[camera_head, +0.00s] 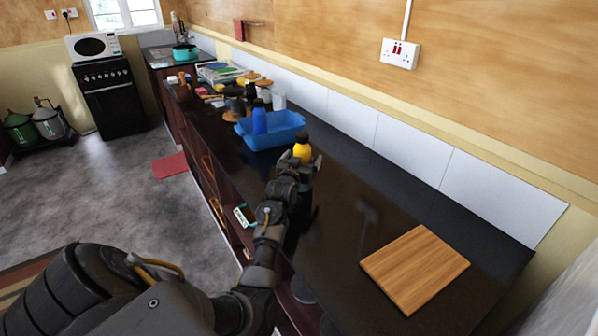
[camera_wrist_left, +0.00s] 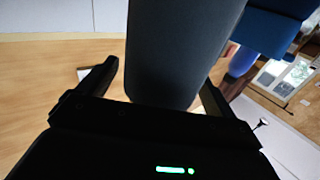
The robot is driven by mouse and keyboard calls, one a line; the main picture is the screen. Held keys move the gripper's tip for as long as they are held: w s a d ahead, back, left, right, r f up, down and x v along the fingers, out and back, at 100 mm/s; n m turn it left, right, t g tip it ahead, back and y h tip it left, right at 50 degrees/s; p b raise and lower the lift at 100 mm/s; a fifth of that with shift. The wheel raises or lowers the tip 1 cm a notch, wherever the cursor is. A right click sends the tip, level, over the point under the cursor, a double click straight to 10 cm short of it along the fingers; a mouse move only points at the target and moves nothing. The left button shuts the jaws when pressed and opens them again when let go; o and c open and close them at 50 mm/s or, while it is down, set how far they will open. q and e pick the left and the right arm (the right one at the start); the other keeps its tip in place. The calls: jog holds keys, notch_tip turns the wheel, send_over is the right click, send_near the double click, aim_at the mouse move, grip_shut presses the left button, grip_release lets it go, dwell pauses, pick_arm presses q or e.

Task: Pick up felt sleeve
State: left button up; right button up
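A dark grey, smooth cylinder, which I take to be the felt sleeve (camera_wrist_left: 180,50), fills the upper middle of the left wrist view. In the head view a dark upright shape beneath my left gripper (camera_head: 303,172) may be the same thing, mostly hidden by the arm. In the left wrist view the two fingers of my left gripper (camera_wrist_left: 160,80) are spread on either side of the cylinder, with a narrow gap showing at the left finger. Contact at the right finger cannot be told. My right gripper is not in view.
A yellow dark-capped bottle (camera_head: 302,151) shows just beyond the left gripper. Past it stand a blue tray (camera_head: 285,130) and a blue bottle (camera_head: 259,118). A wooden board (camera_head: 415,268) lies on the black counter (camera_head: 365,195); the counter between is clear. The tiled wall (camera_head: 410,150) runs along the back.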

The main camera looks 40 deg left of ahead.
aim_at(298, 153)
pick_arm(q)
jog(key=c, duration=1.2)
jog(key=shift+c, duration=0.4)
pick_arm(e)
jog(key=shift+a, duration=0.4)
pick_arm(q)
jog(key=shift+r, duration=0.1)
jog(key=shift+r+b, duration=0.3)
jog(key=shift+r, duration=0.1)
jog(key=r, duration=0.2)
jog(key=b, duration=0.1)
jog(key=shift+s+a+r, duration=0.1)
jog(key=shift+s+r, duration=0.15)
jog(key=shift+r, duration=0.15)
jog(key=s+a+r+b, duration=0.1)
jog(key=s+a+r, duration=0.1)
jog(key=s+r, duration=0.7)
jog(key=s, duration=0.4)
jog(key=shift+s, duration=0.2)
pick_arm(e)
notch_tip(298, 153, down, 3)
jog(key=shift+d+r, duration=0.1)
